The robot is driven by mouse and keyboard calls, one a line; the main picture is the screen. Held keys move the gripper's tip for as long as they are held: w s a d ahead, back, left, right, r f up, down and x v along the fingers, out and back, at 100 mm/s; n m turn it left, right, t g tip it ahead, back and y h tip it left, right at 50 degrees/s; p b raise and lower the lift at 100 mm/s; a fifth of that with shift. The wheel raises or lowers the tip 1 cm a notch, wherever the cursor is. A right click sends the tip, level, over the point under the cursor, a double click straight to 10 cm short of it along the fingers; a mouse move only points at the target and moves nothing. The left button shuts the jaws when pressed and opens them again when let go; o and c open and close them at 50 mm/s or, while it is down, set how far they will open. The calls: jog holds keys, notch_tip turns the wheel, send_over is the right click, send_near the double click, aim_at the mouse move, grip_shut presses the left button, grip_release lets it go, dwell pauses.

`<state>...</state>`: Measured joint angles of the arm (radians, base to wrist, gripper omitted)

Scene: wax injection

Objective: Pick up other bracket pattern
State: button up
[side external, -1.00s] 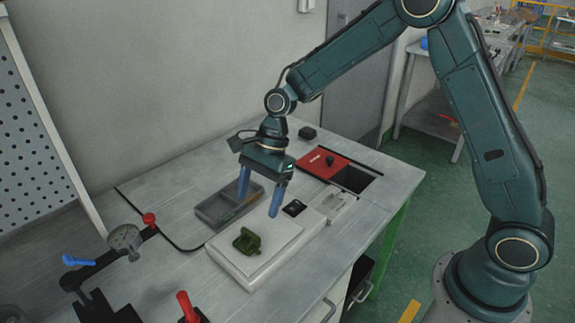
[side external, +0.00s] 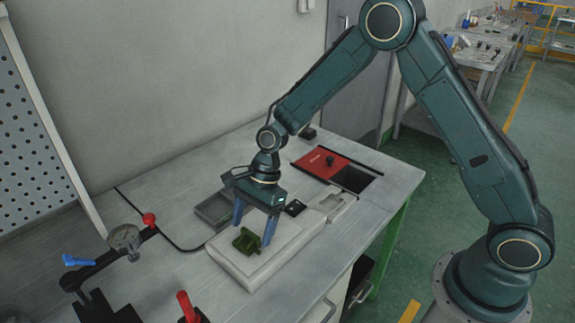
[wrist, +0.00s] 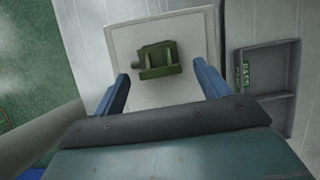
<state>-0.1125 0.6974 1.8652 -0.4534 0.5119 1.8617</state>
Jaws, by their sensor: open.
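A green bracket pattern (side external: 246,240) lies on the pale flat top of a low box (side external: 262,262) on the bench. The wrist view shows the bracket (wrist: 158,58) near the middle of that pale plate (wrist: 122,40). My gripper (side external: 252,234) is open with its blue fingers pointing down, close to the bracket. In the wrist view my gripper (wrist: 160,72) has one finger towards each side of the bracket, with nothing held. Whether the fingertips are level with the bracket is hard to tell.
A grey tray (wrist: 268,108) sits beside the plate, with a small green item (wrist: 245,75) inside it. A clamp-like fixture with a red knob (side external: 149,219) and a red handle (side external: 187,304) stand at the front left.

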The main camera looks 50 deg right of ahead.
jog(key=shift+a+f, duration=0.15)
jog(key=shift+f, duration=0.3)
jog(key=shift+c, duration=0.4)
jog(key=c, duration=1)
